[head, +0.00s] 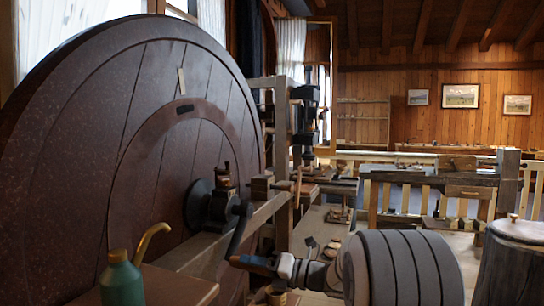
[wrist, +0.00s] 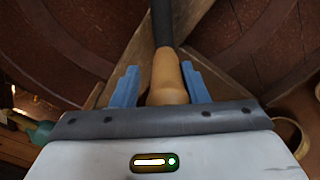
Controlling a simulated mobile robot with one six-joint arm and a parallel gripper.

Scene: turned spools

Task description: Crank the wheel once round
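The big dark wooden wheel (head: 110,130) stands on edge at the left of the head view. A black hub (head: 208,203) sits at its middle, and a dark crank arm (head: 238,232) slants down from there. My gripper (head: 245,263) is at the lower end of the crank. In the wrist view, the pale wooden crank handle (wrist: 167,78) lies between my two blue fingers (wrist: 160,86). A narrow gap shows between the left finger and the handle; the right finger is against it or very close. The dark crank arm (wrist: 162,22) runs up from the handle.
A green oil can (head: 122,282) with a brass spout stands at the front left, near the wheel. A wooden beam (head: 240,220) runs by the hub. A bench (head: 435,180) stands behind, and a dark round post (head: 512,262) is at right.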

